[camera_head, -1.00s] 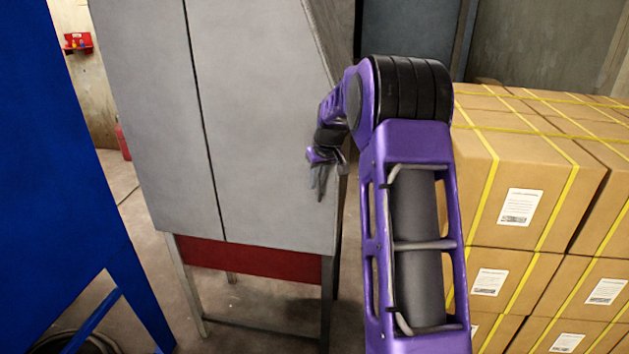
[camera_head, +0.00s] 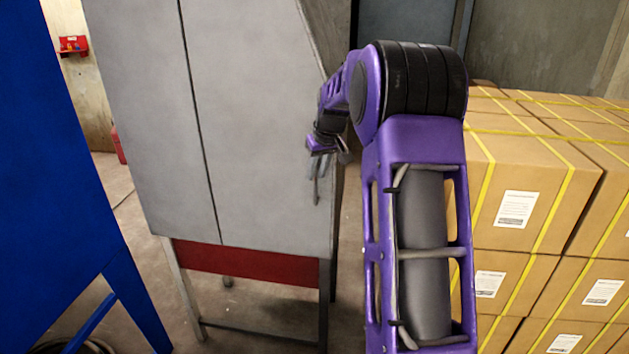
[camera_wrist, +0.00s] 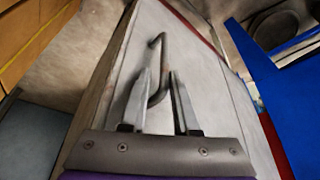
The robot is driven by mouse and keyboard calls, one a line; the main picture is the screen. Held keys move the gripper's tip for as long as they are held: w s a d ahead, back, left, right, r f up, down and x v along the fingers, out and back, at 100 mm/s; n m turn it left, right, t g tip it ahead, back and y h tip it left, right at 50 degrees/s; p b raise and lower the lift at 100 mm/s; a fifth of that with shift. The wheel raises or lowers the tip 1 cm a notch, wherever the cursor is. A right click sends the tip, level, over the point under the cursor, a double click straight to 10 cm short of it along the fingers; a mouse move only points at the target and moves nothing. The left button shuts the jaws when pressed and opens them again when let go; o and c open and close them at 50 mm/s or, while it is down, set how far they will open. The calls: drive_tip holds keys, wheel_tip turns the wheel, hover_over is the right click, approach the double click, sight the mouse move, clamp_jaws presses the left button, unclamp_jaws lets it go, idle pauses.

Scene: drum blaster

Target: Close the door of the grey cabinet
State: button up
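The grey cabinet (camera_head: 125,120) stands at the centre left in the head view. A thin dark seam runs down its front, left of the wide right-hand door panel (camera_head: 250,140). The panels look nearly flush; I cannot tell whether the door is fully shut. My gripper (camera_head: 318,185) hangs in front of the door's right part, pointing down. In the wrist view, a bent metal handle (camera_wrist: 157,45) stands out from the grey surface. The fingers of my gripper (camera_wrist: 161,78) are apart, with the handle's lower part between them. Whether they touch it is unclear.
A blue panel structure (camera_head: 60,180) stands close on the left. Stacked cardboard boxes (camera_head: 540,170) with yellow straps fill the right side. The cabinet stands on a frame with a red strip (camera_head: 250,264). Some floor shows between the blue structure and the cabinet.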

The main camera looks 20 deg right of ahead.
drive_tip(key=v, duration=1.3)
